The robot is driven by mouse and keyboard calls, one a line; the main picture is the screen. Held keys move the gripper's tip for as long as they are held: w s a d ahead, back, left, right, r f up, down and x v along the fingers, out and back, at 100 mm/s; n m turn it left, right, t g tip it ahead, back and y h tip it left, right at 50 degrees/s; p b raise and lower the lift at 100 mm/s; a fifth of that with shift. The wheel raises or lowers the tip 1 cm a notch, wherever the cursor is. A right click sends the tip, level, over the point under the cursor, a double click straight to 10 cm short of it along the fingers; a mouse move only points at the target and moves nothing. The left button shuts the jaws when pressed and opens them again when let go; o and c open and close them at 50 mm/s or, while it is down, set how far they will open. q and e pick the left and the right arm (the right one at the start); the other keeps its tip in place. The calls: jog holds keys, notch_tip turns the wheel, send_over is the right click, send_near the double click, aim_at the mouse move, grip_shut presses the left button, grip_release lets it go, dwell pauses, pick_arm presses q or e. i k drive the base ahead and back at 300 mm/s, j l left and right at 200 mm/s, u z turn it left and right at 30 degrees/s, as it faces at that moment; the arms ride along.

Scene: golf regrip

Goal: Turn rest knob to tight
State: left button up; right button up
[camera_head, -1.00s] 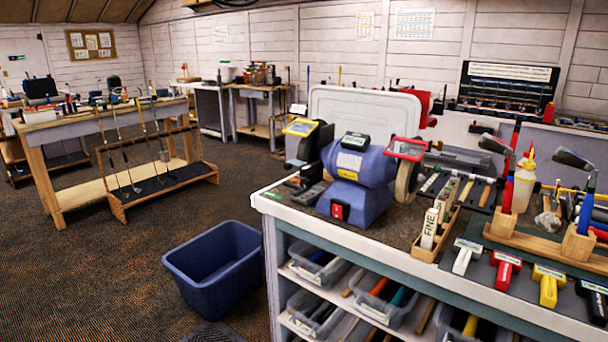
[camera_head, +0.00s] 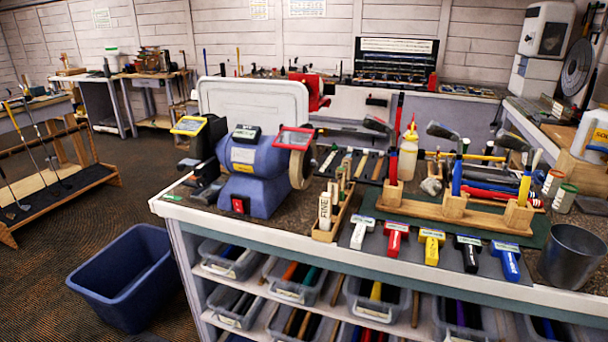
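A blue bench grinder (camera_head: 252,170) stands on the left part of the workbench (camera_head: 190,209). Its left wheel guard has a yellow-framed shield (camera_head: 188,126), and its right one a red-framed shield (camera_head: 294,138). The pale right wheel (camera_head: 302,168) shows below the red shield. A red switch (camera_head: 238,205) is on the grinder's base. Dark parts (camera_head: 206,192) sit low by the left wheel. I cannot make out the rest knob or its setting at this size. Neither of my grippers is in view.
A wooden tray of blocks (camera_head: 332,214), several coloured-handled tools, a wooden club rack (camera_head: 455,209) and a metal cup (camera_head: 571,256) crowd the bench to the right. Bins of grips fill the shelves below. A blue tub (camera_head: 128,275) stands on the floor at left.

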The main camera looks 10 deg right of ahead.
aim_at(201, 182)
jog(key=i+j+z, duration=0.15)
jog(key=j+z, duration=0.3)
jog(key=i+j+z, duration=0.15)
jog(key=z, duration=0.35)
jog(key=j+z, duration=0.95)
jog(key=k+j+z, duration=0.15)
jog(key=j+z, duration=0.3)
jog(key=l, duration=0.1)
